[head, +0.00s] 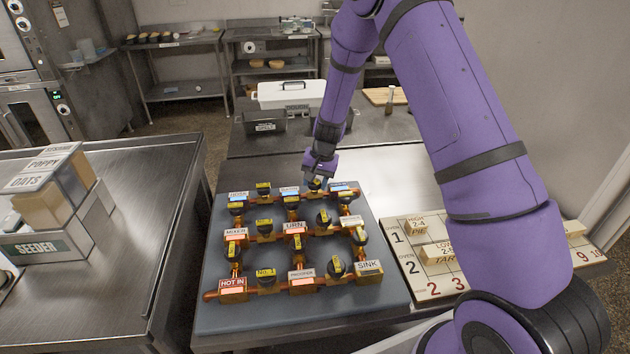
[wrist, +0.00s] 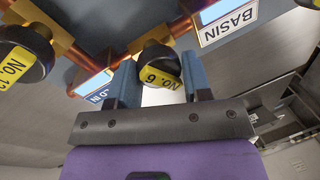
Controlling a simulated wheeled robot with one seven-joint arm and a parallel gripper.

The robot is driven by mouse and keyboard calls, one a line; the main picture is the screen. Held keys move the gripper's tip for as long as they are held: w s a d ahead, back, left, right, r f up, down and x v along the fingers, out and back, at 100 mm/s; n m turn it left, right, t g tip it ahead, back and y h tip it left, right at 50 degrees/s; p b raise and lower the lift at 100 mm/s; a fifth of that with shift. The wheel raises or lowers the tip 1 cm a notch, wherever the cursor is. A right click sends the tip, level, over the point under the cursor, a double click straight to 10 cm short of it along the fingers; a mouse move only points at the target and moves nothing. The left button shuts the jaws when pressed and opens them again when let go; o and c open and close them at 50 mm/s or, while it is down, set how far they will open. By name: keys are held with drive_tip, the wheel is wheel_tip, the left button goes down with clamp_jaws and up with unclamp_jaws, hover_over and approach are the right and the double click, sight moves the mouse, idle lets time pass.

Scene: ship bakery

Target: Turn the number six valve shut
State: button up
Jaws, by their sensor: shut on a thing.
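The number six valve (wrist: 157,62) is a black knob with a yellow "No. 6" label on a copper pipe. In the wrist view its label reads upside down and slightly tilted. My gripper (wrist: 160,76) has one blue-grey finger on each side of this knob and is shut on it. In the head view my gripper (head: 317,176) reaches down to the far edge of the valve board (head: 275,314), where its fingers largely hide the knob.
Several other black knobs stand close by, including one labelled No. 1-something (wrist: 22,58) in the wrist view. A BASIN sign (wrist: 228,22) lies beside the valve.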

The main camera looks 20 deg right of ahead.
drive_tip(key=m, duration=0.5)
drive_tip(key=shift+s+d+m+t+h, duration=0.1)
drive_tip(key=shift+s+m+t+h, duration=0.05)
drive_tip(key=shift+m+t+h, duration=0.2)
idle(0.4)
drive_tip(key=o, duration=0.9)
drive_tip(key=shift+r, duration=0.1)
drive_tip(key=v, duration=1)
drive_tip(key=shift+r, duration=0.3)
drive_tip(key=shift+s, duration=0.15)
